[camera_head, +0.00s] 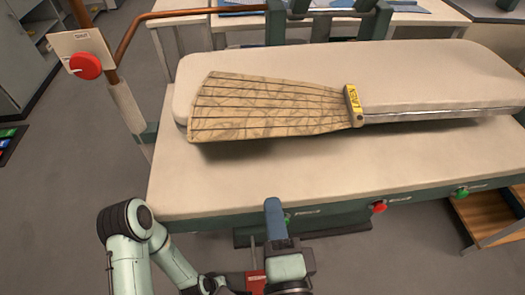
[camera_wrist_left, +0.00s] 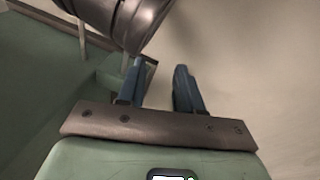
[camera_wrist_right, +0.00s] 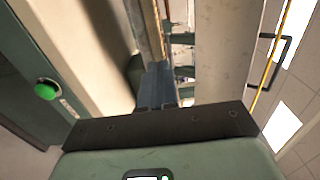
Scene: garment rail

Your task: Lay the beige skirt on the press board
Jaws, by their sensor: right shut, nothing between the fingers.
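The beige skirt (camera_head: 270,108), with dark pleat lines, lies spread on the upper padded press board (camera_head: 430,70) in the head view. Its wide hem points left and its waistband (camera_head: 353,105) with a yellow tag is at the right. Its near side reaches the board's front edge. My right gripper (camera_head: 274,205) is shut and empty at the table's front edge, apart from the skirt. Its closed fingers (camera_wrist_right: 155,85) show in the right wrist view. My left gripper's fingers (camera_wrist_left: 158,85) stand apart and empty in the left wrist view. The left gripper is not clear in the head view.
A lower padded surface (camera_head: 400,165) lies in front of the upper board, mostly bare. Red (camera_head: 378,207) and green (camera_head: 461,192) buttons line its front. A red stop button (camera_head: 85,66) stands on a post at the left. A wooden shelf (camera_head: 485,220) is at the right.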

